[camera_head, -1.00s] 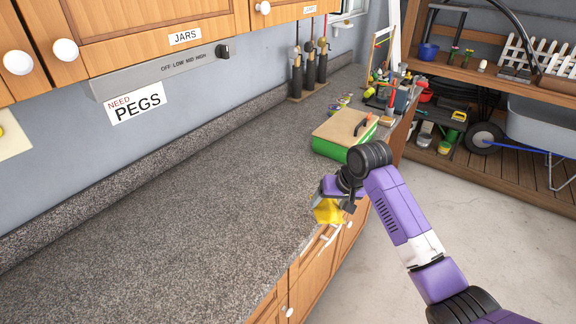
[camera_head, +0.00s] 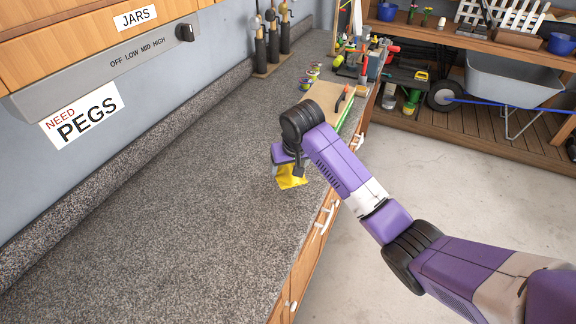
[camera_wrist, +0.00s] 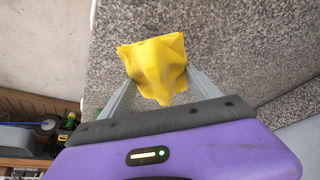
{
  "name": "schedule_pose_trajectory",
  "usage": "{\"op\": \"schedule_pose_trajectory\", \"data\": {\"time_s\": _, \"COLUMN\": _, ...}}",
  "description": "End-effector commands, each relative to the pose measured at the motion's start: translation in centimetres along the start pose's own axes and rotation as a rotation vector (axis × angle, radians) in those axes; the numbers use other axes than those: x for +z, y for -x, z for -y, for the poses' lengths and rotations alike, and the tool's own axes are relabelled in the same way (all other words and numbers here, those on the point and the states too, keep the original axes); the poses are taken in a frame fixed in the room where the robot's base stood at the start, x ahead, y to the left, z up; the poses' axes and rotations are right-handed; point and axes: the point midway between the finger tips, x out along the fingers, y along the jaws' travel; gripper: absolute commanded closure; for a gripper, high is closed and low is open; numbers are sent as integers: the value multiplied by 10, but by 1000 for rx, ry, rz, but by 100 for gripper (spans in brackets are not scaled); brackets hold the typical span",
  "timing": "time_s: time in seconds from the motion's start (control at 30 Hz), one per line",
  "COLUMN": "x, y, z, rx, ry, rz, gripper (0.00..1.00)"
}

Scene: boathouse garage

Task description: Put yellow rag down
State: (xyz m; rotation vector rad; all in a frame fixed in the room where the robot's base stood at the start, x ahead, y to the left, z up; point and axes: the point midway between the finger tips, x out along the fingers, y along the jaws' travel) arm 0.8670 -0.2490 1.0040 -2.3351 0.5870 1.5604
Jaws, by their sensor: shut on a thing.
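The yellow rag (camera_head: 292,177) is bunched up and held at the tips of my gripper (camera_head: 284,166), over the front part of the speckled grey counter (camera_head: 175,190). In the wrist view the yellow rag (camera_wrist: 156,66) sits between the two grey fingers of my gripper (camera_wrist: 160,88), which are shut on it. The counter (camera_wrist: 245,40) shows behind the rag there. I cannot tell whether the rag's lower edge touches the counter.
The counter is bare to the left of and in front of my gripper. A wheelbarrow (camera_head: 510,80) stands by the shelf at right.

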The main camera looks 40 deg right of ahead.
Motion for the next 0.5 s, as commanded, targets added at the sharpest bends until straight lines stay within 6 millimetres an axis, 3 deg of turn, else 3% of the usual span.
{"op": "schedule_pose_trajectory", "data": {"time_s": 0.13, "x": -1, "y": 5, "z": 1, "rx": -1, "ry": 1, "rz": 5, "gripper": 60}}
{"op": "schedule_pose_trajectory", "data": {"time_s": 0.5, "x": 14, "y": -30, "z": 1, "rx": -1, "ry": 1, "rz": 6, "gripper": 60}}
